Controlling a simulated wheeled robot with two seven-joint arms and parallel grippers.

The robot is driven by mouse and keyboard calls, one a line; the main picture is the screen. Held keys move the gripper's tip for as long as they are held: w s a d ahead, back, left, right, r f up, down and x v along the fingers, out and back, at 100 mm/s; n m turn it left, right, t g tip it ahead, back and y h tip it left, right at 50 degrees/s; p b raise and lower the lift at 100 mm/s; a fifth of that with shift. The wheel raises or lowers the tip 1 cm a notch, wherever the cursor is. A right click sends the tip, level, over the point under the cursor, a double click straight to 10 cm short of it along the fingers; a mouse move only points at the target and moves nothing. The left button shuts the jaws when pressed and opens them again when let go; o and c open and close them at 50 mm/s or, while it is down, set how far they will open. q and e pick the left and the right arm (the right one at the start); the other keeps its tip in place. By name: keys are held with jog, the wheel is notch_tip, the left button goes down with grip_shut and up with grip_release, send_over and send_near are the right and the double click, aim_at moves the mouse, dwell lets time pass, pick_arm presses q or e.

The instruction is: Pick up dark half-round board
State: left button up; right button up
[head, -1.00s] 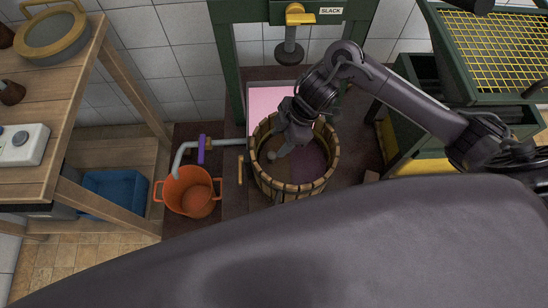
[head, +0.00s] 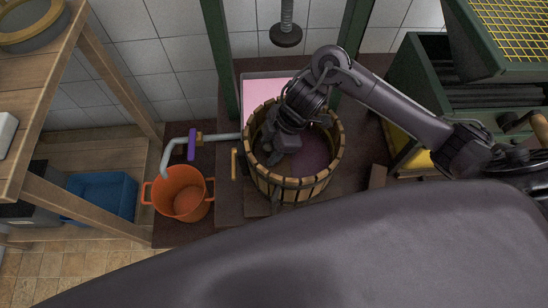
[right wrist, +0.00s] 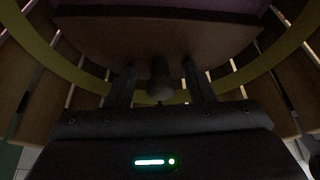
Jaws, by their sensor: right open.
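The dark half-round board (right wrist: 215,45) lies flat inside the slatted round basket (head: 292,188), over its left part in the head view. Purple mash (head: 312,155) shows beside the board. In the right wrist view a round knob (right wrist: 160,80) stands up from the board. My right gripper (right wrist: 160,75) is open, with one finger on each side of the knob and gaps between. In the head view the right gripper (head: 271,158) reaches down into the basket and hides the knob and much of the board. My left gripper is not in view.
An orange bucket (head: 182,194) stands left of the basket, below a pipe with a purple valve handle (head: 192,144). The green press frame (head: 221,60) and its hanging screw foot (head: 286,36) are behind. Wooden shelving (head: 100,75) is at left.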

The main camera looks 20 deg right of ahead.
jog(key=shift+c, duration=0.9)
grip_shut()
jog(key=shift+r, duration=0.15)
